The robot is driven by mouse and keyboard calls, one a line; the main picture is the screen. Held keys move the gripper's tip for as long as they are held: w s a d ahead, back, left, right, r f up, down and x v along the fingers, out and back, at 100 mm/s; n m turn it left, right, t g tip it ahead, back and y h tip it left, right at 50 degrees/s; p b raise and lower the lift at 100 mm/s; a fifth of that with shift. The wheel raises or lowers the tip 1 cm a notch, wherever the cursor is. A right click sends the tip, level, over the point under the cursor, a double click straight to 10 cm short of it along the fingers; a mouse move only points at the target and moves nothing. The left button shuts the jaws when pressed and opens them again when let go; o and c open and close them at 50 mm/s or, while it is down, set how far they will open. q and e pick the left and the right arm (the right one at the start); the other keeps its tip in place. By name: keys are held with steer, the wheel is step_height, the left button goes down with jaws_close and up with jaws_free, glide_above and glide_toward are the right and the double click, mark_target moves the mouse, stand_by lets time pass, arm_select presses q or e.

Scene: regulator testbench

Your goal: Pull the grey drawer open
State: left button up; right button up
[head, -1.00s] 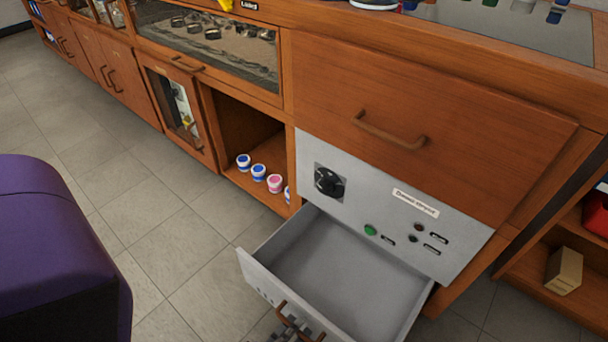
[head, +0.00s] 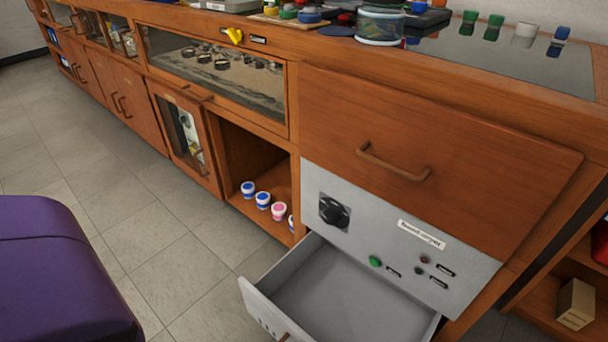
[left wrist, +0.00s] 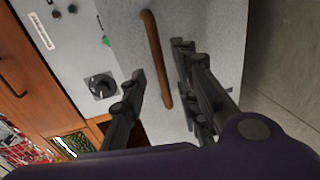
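The grey drawer (head: 345,293) stands pulled out below the grey control panel in the head view, its empty inside showing. Its lower front is cut off by the picture's edge. The top of its brown handle (head: 284,337) just shows there. In the left wrist view the handle (left wrist: 155,60) is a brown bar on the grey drawer front (left wrist: 212,28). My left gripper (left wrist: 160,65) is open, with one finger on each side of the handle and visible gaps. My right gripper is in neither view.
The grey panel (head: 455,284) has a black knob (head: 334,212) and a green button (head: 375,261). A closed wooden drawer (head: 440,135) is above it. An open shelf with several small jars (head: 263,200) is to the left. Clear tiled floor (head: 180,270) lies before the cabinets.

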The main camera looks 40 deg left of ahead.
arm_select(q)
steer(key=s+r, duration=0.1)
steer(key=s, duration=0.7)
steer(key=shift+s+a+r, duration=0.15)
steer(key=shift+r, duration=0.1)
